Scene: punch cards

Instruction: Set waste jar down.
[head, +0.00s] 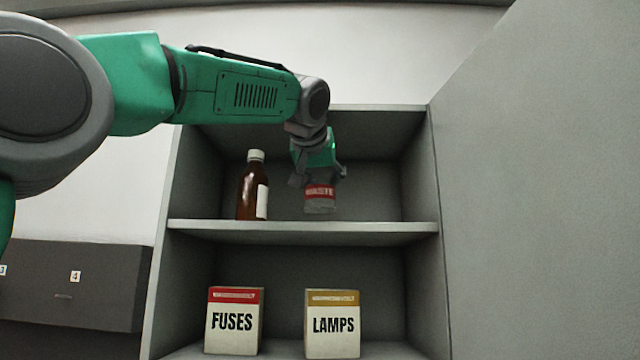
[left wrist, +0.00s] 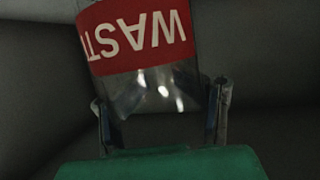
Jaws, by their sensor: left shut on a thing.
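The waste jar (head: 320,207) is clear with a red band lettered WASTE. It is upright over the right half of the upper shelf (head: 300,231), inside the cabinet. Its base is close to the shelf surface; I cannot tell whether it touches. My left gripper (head: 318,179) reaches down from above and is shut on the jar near its top. In the left wrist view the jar (left wrist: 144,92) sits upside down in the picture between the two fingers (left wrist: 163,108). My right gripper is not in view.
A brown bottle (head: 248,198) with a white label stands left of the jar on the same shelf. The FUSES box (head: 233,340) and LAMPS box (head: 332,345) stand on the lower shelf. The cabinet's right side wall (head: 434,180) bounds free shelf room right of the jar.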

